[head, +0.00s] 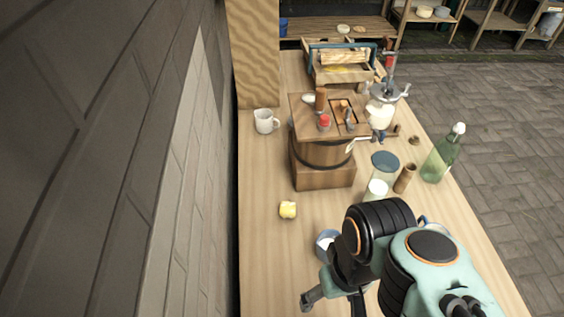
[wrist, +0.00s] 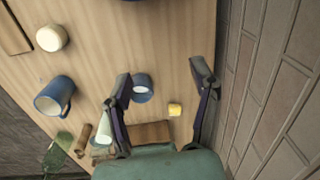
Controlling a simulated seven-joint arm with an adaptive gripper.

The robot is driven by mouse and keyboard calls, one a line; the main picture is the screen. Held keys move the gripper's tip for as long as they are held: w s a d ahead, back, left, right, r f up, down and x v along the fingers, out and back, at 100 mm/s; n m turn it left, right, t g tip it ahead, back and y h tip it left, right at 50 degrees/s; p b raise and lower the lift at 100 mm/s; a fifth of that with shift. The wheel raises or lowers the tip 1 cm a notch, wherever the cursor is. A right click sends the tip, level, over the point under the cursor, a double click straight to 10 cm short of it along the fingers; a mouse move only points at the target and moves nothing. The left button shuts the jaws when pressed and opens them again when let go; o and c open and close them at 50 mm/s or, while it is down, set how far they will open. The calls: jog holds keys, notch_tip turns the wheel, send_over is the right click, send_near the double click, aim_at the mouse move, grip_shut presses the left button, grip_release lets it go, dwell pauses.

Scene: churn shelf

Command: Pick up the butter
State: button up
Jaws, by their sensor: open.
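The butter (head: 288,210) is a small yellow block lying on the wooden table, in front of the churn and left of my arm in the head view. It also shows in the wrist view (wrist: 175,109), between my two fingers in the picture. My gripper (wrist: 162,73) is open and empty, with its fingers spread wide. In the head view my gripper (head: 333,300) is at the bottom, nearer than the butter and apart from it, partly hidden by my own arm.
A blue and white cup (head: 326,243) stands right of the butter, close to my arm. The wooden churn (head: 322,152) stands behind, with a white mug (head: 266,121) left of it. A green bottle (head: 443,153) stands right. A wall (head: 130,160) runs along the table's left side.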

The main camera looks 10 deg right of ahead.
dwell(0.3)
jog(key=o, duration=0.4)
jog(key=shift+c, duration=0.2)
jog(key=w+r+m+t, duration=0.3)
jog(key=w+r+t, duration=0.15)
jog(key=w, duration=0.75)
jog(key=g, duration=0.4)
send_over(288, 206)
jog(key=shift+m+h, duration=0.4)
notch_tip(288, 206, down, 22)
jog(key=shift+f, duration=0.2)
notch_tip(288, 206, down, 6)
jog(key=shift+r, duration=0.1)
